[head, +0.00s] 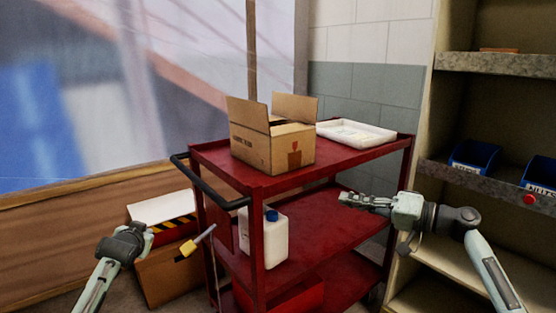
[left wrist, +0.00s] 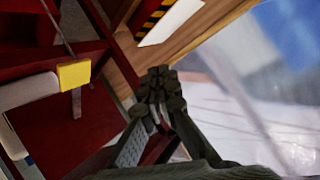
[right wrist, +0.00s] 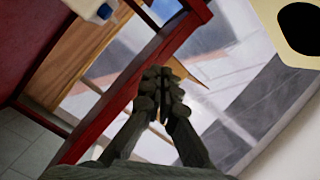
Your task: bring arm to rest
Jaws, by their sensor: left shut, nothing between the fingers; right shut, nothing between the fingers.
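My left gripper (head: 138,236) is at the lower left of the head view, in front of the cardboard box on the floor and left of the red cart. Its fingers are together and empty in the left wrist view (left wrist: 158,90). My right gripper (head: 350,199) is in front of the right side of the cart in the head view, level with the gap between its shelves. Its fingers are together and empty in the right wrist view (right wrist: 160,82). Whether either gripper touches anything cannot be told.
A red cart (head: 350,157) carries an open cardboard box (head: 270,150) and a white tray (head: 357,133). A white jug (head: 264,240) stands on its lower shelf. A yellow tag (head: 188,248) hangs near the left gripper. Shelving with blue bins (head: 473,157) stands at right.

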